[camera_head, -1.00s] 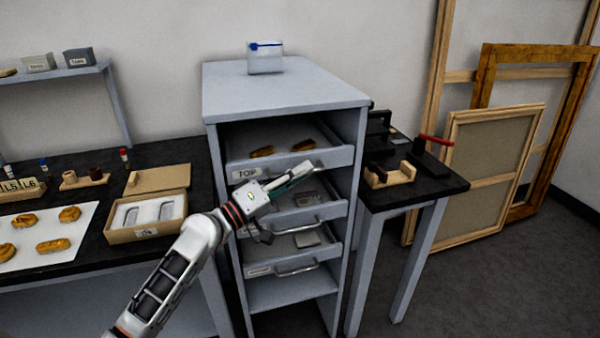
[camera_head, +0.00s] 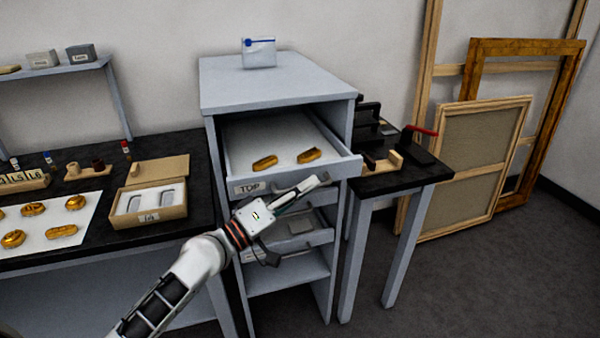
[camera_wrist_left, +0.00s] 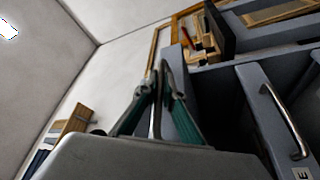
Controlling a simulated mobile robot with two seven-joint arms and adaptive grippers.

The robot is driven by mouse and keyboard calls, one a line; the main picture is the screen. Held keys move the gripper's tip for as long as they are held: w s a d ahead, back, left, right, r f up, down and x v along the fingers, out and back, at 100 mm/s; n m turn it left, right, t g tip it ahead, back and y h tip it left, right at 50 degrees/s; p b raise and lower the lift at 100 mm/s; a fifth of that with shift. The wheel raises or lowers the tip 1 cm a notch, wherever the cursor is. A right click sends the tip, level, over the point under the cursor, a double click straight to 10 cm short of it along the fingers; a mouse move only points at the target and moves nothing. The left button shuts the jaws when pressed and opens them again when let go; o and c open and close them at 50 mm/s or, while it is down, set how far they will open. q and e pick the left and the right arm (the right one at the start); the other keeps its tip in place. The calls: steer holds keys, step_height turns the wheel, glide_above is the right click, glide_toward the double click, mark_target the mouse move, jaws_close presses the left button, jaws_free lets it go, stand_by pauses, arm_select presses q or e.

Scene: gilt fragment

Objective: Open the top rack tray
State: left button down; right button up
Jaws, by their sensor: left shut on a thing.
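The top rack tray (camera_head: 238,148) is pulled well out of the grey rack (camera_head: 222,95), with its front panel labelled TOP. Two gold-coloured fragments (camera_head: 308,155) lie in it. My left gripper (camera_head: 318,183) is at the front of this tray. In the left wrist view its green-sided fingers (camera_wrist_left: 160,85) are shut around a metal handle (camera_wrist_left: 158,112). In the head view the arm and gripper hide most of that handle. My right gripper is not in view.
Lower trays (camera_head: 305,240) sit inside the rack, one showing its handle in the left wrist view (camera_wrist_left: 283,120). A black-topped table (camera_head: 175,150) stands left, and a smaller one (camera_head: 425,178) stands close on the right. Wooden frames (camera_head: 475,165) lean on the wall.

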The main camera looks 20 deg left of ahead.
arm_select(q)
steer(key=s+d+p, duration=0.6)
steer(key=s+d, duration=0.3)
steer(key=s, duration=0.5)
steer(key=shift+d, duration=0.25)
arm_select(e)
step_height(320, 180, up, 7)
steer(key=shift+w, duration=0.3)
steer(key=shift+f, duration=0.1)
arm_select(q)
steer(key=c, duration=2.4)
jaws_free()
steer(key=shift+c, duration=0.2)
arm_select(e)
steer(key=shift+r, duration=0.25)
arm_select(q)
steer(key=v, duration=1.2)
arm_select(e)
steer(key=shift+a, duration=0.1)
